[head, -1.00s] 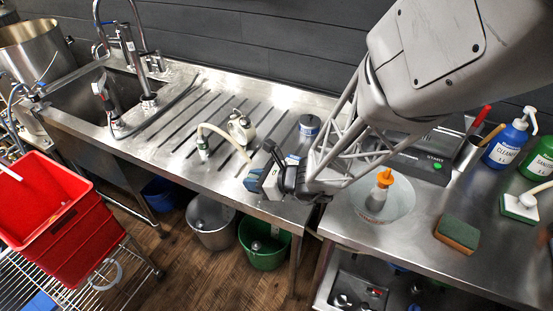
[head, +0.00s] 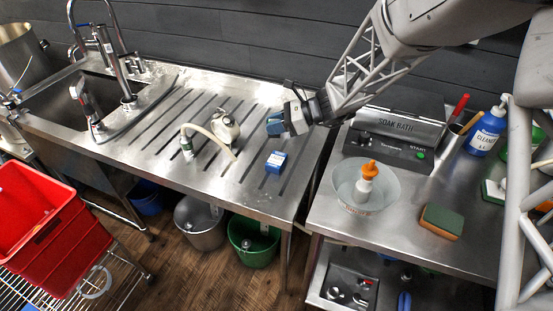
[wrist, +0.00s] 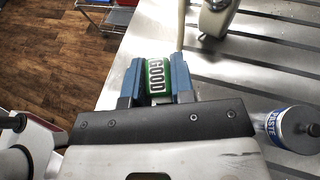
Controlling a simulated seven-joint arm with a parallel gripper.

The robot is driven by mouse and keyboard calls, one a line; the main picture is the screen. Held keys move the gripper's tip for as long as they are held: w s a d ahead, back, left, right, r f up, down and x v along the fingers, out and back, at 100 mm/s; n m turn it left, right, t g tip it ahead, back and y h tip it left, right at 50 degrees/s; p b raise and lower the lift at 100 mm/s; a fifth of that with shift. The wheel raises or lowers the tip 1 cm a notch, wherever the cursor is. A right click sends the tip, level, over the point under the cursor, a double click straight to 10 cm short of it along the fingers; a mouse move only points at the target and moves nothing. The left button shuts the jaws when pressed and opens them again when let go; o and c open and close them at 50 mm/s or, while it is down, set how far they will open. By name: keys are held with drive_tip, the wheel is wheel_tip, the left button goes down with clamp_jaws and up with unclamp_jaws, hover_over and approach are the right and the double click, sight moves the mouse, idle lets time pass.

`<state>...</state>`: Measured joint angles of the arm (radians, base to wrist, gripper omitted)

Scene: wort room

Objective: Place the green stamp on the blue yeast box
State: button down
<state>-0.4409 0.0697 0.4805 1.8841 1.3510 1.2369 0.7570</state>
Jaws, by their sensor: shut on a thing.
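The blue yeast box (head: 276,161) sits on the steel drainboard in the head view, with nothing on it. My gripper (head: 274,124) is over the drainboard, behind the box in the picture and apart from it. The stamp cannot be made out in the head view. The box does not show in the wrist view.
A cream pump (head: 225,126) with a hose stands left of my gripper. A paste jar (wrist: 292,128) is close to the gripper's right in the wrist view. A soak bath (head: 395,138) and a bowl with an orange-topped bottle (head: 366,180) are at the right.

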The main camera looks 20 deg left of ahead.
drive_tip(key=shift+w+d+r, duration=0.15)
drive_tip(key=shift+w+d, duration=0.1)
drive_tip(key=shift+w, duration=0.1)
hover_over(276, 159)
drive_tip(key=shift+f, duration=3.15)
drive_tip(key=shift+f, duration=0.1)
drive_tip(key=shift+f, duration=1.75)
drive_tip(key=shift+f, duration=0.15)
drive_tip(key=c, duration=1)
unclamp_jaws()
drive_tip(key=shift+o, duration=0.2)
